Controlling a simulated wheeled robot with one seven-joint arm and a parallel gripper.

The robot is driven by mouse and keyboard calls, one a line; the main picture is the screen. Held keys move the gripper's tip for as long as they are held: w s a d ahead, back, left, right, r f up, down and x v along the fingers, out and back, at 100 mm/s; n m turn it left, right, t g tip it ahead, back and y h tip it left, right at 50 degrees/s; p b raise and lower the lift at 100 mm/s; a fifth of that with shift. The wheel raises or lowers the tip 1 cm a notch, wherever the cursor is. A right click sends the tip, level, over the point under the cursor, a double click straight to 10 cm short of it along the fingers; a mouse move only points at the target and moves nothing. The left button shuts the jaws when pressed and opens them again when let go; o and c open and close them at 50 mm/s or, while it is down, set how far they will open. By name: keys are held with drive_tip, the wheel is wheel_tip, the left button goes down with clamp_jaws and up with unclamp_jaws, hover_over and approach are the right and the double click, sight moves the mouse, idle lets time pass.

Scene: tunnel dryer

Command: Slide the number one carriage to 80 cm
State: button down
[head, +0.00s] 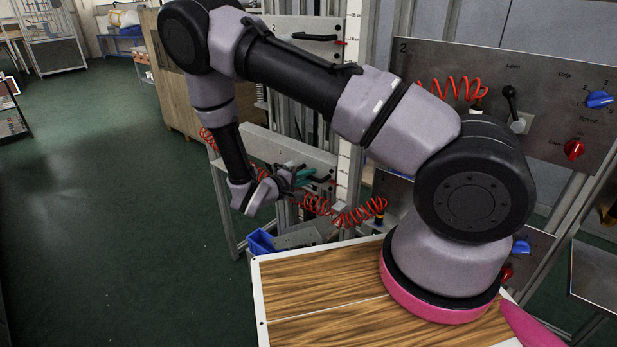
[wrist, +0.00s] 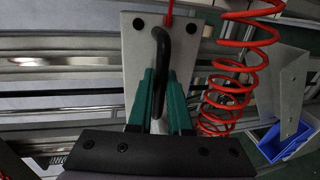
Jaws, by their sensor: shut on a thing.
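The lower carriage (head: 270,143) is a grey plate on the upright rails in the head view; I cannot read a number on it. Its black bar handle (wrist: 162,60) stands between the teal fingers of my gripper (wrist: 160,95) in the wrist view, and the fingers are shut on it. The carriage plate (wrist: 192,40) fills the middle there, with a red pointer (wrist: 170,10) at its edge. In the head view my gripper (head: 300,176) is partly hidden by my wrist. A white scale (head: 348,150) runs beside the carriage; its lower marks are too small to read.
Another carriage plate (head: 305,28) sits higher on the rails. Red coiled hoses (head: 360,213) hang near my gripper. A blue bin (head: 261,242) is below. A panel marked 2 (head: 430,62) with lever and knobs stands at right. The green floor at left is clear.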

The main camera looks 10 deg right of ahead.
idle(0.4)
wheel_tip(320, 180, down, 11)
drive_tip(key=shift+r, duration=0.2)
drive_tip(key=shift+s, duration=0.1)
drive_tip(key=c, duration=0.8)
unclamp_jaws()
drive_tip(key=shift+f, duration=0.1)
drive_tip(key=shift+c, duration=0.2)
drive_tip(key=v, duration=1)
drive_tip(key=shift+s+a+r, duration=0.15)
drive_tip(key=shift+a+r, duration=0.05)
drive_tip(key=shift+a, duration=0.15)
